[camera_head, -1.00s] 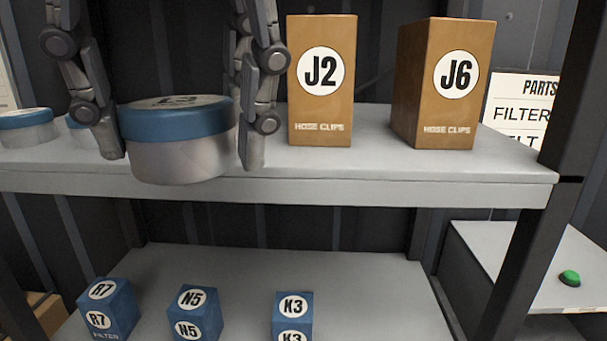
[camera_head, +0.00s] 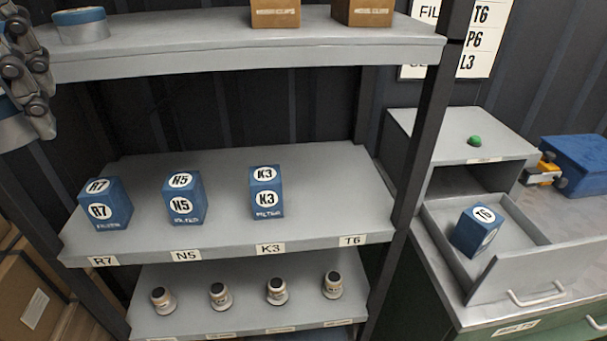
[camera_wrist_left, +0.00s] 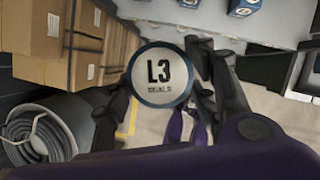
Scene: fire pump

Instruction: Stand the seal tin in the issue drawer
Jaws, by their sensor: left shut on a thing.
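The seal tin (camera_wrist_left: 160,74), with a round white lid marked L3 SEALS and a blue rim, is between the fingers of my left gripper (camera_wrist_left: 158,95) in the left wrist view. In the head view my left gripper (camera_head: 30,95) is at the left edge, shut on the tin (camera_head: 14,130), which is mostly cut off there. The issue drawer (camera_head: 522,272) is pulled open at the right, with a blue box marked T6 (camera_head: 477,230) in its left part.
Another blue-lidded tin (camera_head: 81,28) and brown boxes (camera_head: 362,12) stand on the top shelf. Blue filter boxes and small bottles stand on lower shelves. A rack post (camera_head: 428,130) stands between shelves and drawer. A green button (camera_head: 474,141) tops the drawer cabinet. Cartons (camera_wrist_left: 75,45) show in the wrist view.

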